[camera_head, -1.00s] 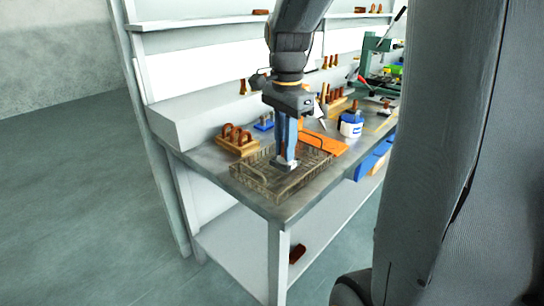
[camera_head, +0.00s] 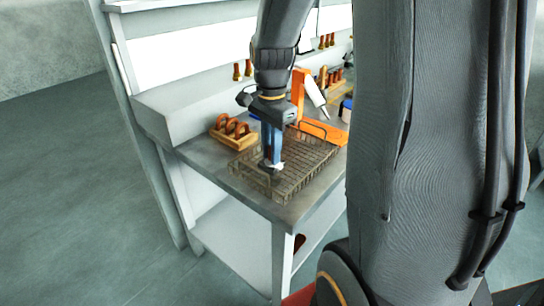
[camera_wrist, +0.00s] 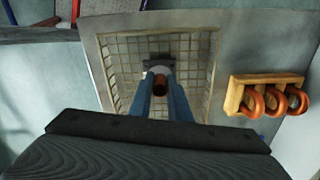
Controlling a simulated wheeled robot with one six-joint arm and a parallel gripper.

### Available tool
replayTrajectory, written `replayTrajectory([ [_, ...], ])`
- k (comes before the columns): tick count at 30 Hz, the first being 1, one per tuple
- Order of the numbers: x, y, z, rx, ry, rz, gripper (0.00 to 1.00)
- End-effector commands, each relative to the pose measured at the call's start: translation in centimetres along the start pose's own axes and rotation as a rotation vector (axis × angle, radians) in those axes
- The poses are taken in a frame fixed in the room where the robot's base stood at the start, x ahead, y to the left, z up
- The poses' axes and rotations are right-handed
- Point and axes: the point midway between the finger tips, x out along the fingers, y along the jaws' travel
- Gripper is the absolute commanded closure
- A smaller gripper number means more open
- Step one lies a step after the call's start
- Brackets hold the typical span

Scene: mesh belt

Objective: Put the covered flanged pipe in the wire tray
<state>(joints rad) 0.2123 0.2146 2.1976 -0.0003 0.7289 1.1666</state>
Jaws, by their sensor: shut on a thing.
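The wire tray (camera_head: 300,180) is a low mesh basket with raised wire handles, standing near the bench's front corner. It also shows below my gripper in the wrist view (camera_wrist: 205,60). My gripper (camera_head: 271,160) points down with its blue fingers inside the tray's outline. In the head view only a pale bit of the flange (camera_head: 277,166) shows. I cannot tell whether the pipe touches the tray's floor.
A wooden rack with brown rings (camera_head: 233,137) stands behind the tray at left. It shows at right in the wrist view (camera_wrist: 266,98). An orange bracket-like thing (camera_head: 325,132) stands behind the tray at right. Wooden-handled tools (camera_head: 328,78) stand farther back. The bench corner (camera_head: 275,213) is bare.

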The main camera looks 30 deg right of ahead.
Motion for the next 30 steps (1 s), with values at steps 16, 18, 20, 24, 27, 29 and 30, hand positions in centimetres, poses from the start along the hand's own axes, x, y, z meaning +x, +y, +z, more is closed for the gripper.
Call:
replayTrajectory([
  [16, 2.5, 0.0, 0.0, 0.000, 0.000, 0.000, 1.00],
  [18, 2.7, 0.0, 0.0, 0.000, 0.000, 0.000, 1.00],
  [20, 2.6, 0.0, 0.0, 0.000, 0.000, 0.000, 0.73],
  [24, 2.6, 0.0, 0.0, 0.000, 0.000, 0.000, 0.65],
  [27, 2.6, 0.0, 0.0, 0.000, 0.000, 0.000, 0.65],
  [29, 2.6, 0.0, 0.0, 0.000, 0.000, 0.000, 0.65],
  [30, 2.6, 0.0, 0.0, 0.000, 0.000, 0.000, 0.65],
])
